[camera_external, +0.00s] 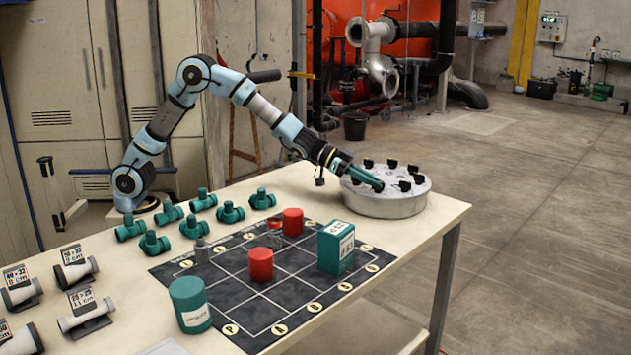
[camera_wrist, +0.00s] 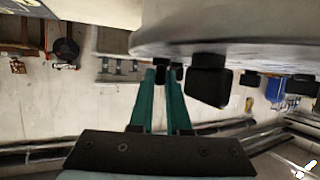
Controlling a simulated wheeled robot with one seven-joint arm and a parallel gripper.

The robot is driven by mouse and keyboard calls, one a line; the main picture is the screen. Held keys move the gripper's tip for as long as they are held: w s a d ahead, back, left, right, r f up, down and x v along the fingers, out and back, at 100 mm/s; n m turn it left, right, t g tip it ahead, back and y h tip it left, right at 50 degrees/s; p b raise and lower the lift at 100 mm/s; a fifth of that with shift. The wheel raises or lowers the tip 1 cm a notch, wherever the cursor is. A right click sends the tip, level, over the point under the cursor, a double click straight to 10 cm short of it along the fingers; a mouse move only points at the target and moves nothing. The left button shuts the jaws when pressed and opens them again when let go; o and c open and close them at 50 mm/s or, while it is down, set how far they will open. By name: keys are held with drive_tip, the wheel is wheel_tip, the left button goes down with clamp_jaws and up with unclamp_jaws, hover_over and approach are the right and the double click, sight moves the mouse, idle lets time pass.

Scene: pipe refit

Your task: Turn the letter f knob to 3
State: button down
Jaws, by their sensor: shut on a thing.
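A round grey dial box (camera_external: 388,205) with several black knobs on its top stands at the table's far right end; its pale body also fills the upper right of the wrist view (camera_wrist: 240,22). My gripper (camera_external: 380,186) reaches over the near left of the box with its long green fingers tilted down. It is shut on a small black knob (camera_wrist: 161,74), mostly hidden between the fingertips. Another black knob (camera_wrist: 208,80) stands close to the right of the fingers in the wrist view. The letters and numbers at the knobs cannot be read, so I cannot tell which is f.
More knobs (camera_external: 405,186) stand close to my fingers. A black grid mat (camera_external: 235,300) holds red cylinders (camera_external: 260,265) and a green box (camera_external: 336,248). Green pipe fittings (camera_external: 192,227) and a green canister (camera_external: 190,305) stand to the left. The floor right of the table is clear.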

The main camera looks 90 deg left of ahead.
drive_tip(key=shift+w+a+r+m+g+h+p, duration=0.15)
drive_tip(key=shift+m+g+h+p, duration=0.45)
drive_tip(key=shift+p, duration=2.05)
drive_tip(key=shift+s+r+m+g+h+p, duration=0.15)
drive_tip(key=shift+m+h+p, duration=0.7)
drive_tip(key=shift+p, duration=1.8)
drive_tip(key=shift+w+m+g+p, duration=0.15)
drive_tip(key=shift+m+g+p, duration=0.15)
drive_tip(key=shift+p, duration=0.2)
drive_tip(key=shift+f+m+g+h+p, duration=0.25)
drive_tip(key=shift+f+m+h+p, duration=0.15)
drive_tip(key=shift+p, duration=0.8)
drive_tip(key=shift+r, duration=0.1)
drive_tip(key=c, duration=0.9)
unclamp_jaws()
drive_tip(key=shift+a, duration=0.1)
drive_tip(key=b+v, duration=0.1)
drive_tip(key=v, duration=0.9)
drive_tip(key=shift+a+r+b, duration=0.1)
drive_tip(key=shift+a+b, duration=0.1)
drive_tip(key=shift+b, duration=0.1)
